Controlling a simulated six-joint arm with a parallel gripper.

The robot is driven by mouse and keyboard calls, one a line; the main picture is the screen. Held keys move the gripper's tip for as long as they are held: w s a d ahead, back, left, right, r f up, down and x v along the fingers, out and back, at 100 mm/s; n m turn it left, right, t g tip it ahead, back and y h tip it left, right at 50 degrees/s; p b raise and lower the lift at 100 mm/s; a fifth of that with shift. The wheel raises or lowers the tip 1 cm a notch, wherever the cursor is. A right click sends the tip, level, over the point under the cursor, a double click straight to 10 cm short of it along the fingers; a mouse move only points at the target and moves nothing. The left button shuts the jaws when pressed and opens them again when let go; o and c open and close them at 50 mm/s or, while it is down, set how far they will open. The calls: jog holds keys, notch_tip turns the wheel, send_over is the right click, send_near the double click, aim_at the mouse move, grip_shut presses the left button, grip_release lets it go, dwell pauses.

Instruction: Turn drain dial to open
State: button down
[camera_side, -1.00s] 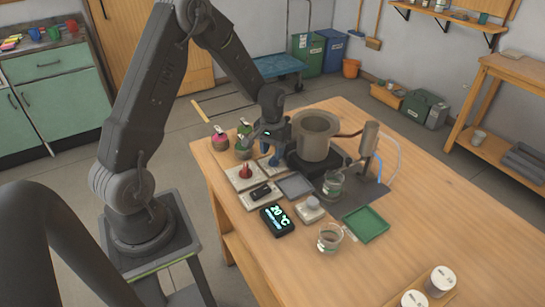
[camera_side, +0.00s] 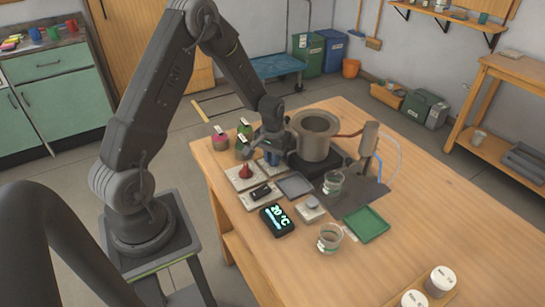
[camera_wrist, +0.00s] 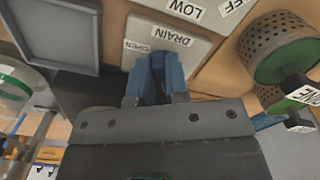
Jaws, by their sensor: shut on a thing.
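The drain dial (camera_wrist: 160,72) is a blue knob on a pale plate (camera_wrist: 205,47), next to labels that read DRAIN and OPEN in the wrist view. My gripper (camera_wrist: 157,88) is shut on the blue dial, with one finger on each side of it. In the side view my gripper (camera_side: 270,150) reaches down over the dial's plate, and only a little of the blue dial (camera_side: 273,158) shows beneath it. The exact angle of the dial is hard to tell, because the fingers cover part of it.
A large grey pot (camera_side: 317,135) stands close right of my gripper. Small pink and green-topped containers (camera_side: 242,143) stand left. Glass beakers (camera_side: 330,238) and a green tray (camera_side: 366,225) lie to the right.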

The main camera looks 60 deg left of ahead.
jog(key=shift+m, duration=0.3)
jog(key=m, duration=0.5)
jog(key=shift+a, duration=0.2)
jog(key=m, duration=0.6)
jog(key=shift+a, duration=0.2)
jog(key=shift+m, duration=0.3)
jog(key=c, duration=1.1)
grip_release()
notch_tip(320, 180, up, 14)
jog(key=shift+f, duration=0.1)
